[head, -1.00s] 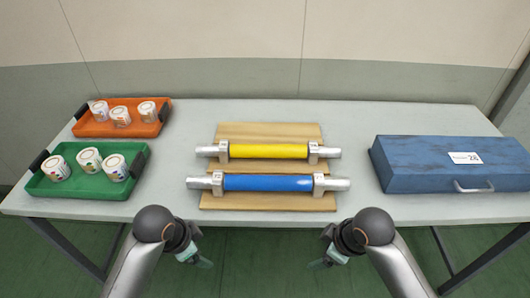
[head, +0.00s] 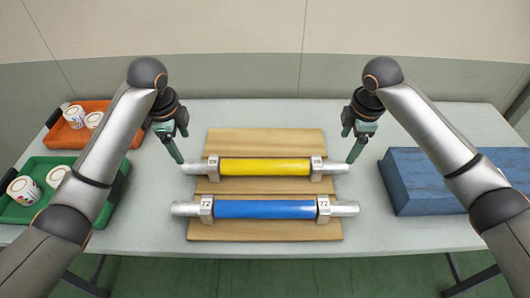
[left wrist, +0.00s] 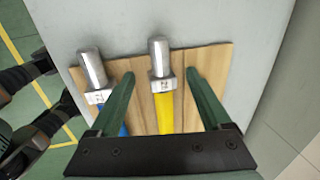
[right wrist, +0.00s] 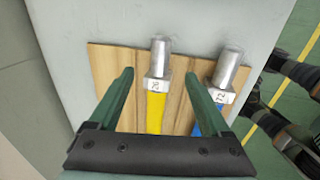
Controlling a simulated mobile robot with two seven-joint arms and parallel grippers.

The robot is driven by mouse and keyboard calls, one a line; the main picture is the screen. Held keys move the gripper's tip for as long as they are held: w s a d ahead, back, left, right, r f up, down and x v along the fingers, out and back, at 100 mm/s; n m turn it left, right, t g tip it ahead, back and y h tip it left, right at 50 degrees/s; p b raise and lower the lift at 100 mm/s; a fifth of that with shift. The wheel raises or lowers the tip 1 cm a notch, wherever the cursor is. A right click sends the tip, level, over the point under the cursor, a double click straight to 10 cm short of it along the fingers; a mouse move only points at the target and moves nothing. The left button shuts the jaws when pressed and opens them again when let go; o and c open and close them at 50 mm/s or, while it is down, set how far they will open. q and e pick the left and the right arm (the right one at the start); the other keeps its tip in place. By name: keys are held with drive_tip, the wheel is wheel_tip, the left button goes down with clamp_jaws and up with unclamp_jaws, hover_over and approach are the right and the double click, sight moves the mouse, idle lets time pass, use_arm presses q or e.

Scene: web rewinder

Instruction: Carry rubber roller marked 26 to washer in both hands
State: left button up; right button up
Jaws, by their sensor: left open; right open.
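The yellow roller (head: 265,167) lies across a wooden board with silver shaft ends and collar blocks; its small tags seem to read 26. It also shows in the left wrist view (left wrist: 164,108) and right wrist view (right wrist: 154,110). My left gripper (head: 178,152) is open over its left shaft end, one finger to each side in the left wrist view. My right gripper (head: 356,150) is open over its right shaft end, also with fingers to either side. Neither grips it. The dark blue box (head: 400,180), partly behind my right arm, has its label hidden.
A blue roller (head: 265,209), tagged 72, lies parallel in front of the yellow one on the board (head: 265,138). An orange tray (head: 67,137) and a green tray (head: 30,215) with white cups stand at left, partly behind my left arm. The table behind the board is clear.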

sight(339, 164)
use_arm(q)
drive_tip(key=f, duration=0.4)
drive_tip(key=w+f, duration=0.1)
drive_tip(key=f, duration=0.3)
drive_tip(key=w+f, duration=0.1)
drive_tip(key=f, duration=0.3)
drive_tip(key=shift+w, duration=0.1)
use_arm(e)
drive_tip(key=f, duration=0.4)
drive_tip(key=w+f, duration=0.1)
drive_tip(key=f, duration=0.3)
drive_tip(key=w+f, duration=0.1)
drive_tip(key=f, duration=0.3)
drive_tip(key=shift+w, duration=0.1)
use_arm(q)
clamp_jaws()
use_arm(e)
clamp_jaws()
use_arm(q)
drive_tip(key=shift+w, duration=0.1)
use_arm(e)
drive_tip(key=shift+w, duration=0.1)
